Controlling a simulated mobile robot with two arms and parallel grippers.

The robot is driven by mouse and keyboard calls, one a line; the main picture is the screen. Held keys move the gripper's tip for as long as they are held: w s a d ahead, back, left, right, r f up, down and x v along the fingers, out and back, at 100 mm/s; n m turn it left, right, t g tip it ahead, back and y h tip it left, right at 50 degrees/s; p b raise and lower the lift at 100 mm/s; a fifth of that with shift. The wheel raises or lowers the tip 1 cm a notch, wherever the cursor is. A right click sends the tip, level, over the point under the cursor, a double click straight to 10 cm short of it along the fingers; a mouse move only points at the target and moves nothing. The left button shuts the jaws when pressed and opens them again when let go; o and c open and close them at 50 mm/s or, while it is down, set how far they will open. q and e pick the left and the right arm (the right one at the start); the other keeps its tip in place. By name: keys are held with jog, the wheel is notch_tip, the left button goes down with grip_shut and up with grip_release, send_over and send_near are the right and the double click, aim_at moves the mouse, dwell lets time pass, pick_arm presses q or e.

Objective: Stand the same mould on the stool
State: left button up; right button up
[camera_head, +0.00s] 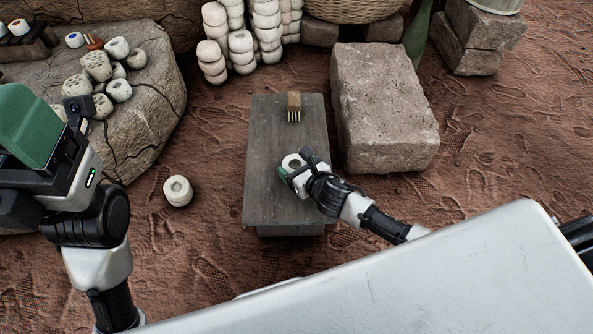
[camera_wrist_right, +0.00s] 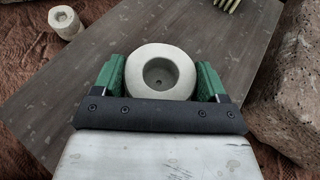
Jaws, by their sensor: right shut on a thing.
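My right gripper (camera_head: 293,172) is shut on a round, cream-coloured mould (camera_head: 292,161) with a hollow in its top. In the right wrist view the mould (camera_wrist_right: 160,73) sits upright between the two green fingers, its round opening facing up. It is over the front half of the grey wooden stool (camera_head: 262,200); I cannot tell whether its underside touches the stool top. My left gripper (camera_head: 30,125), with a green finger part, is at the left edge near the big rock; its fingertips are not clear.
A wooden brush or comb (camera_head: 294,105) lies at the stool's far end. A similar mould (camera_head: 178,191) is on the ground left of the stool. A large stone block (camera_head: 384,105) stands close on the right. Several moulds rest on the cracked rock (camera_head: 150,120) at left.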

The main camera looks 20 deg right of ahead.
dwell(0.3)
jog(key=shift+f, duration=0.2)
jog(key=o, duration=1.1)
jog(key=shift+c, duration=0.2)
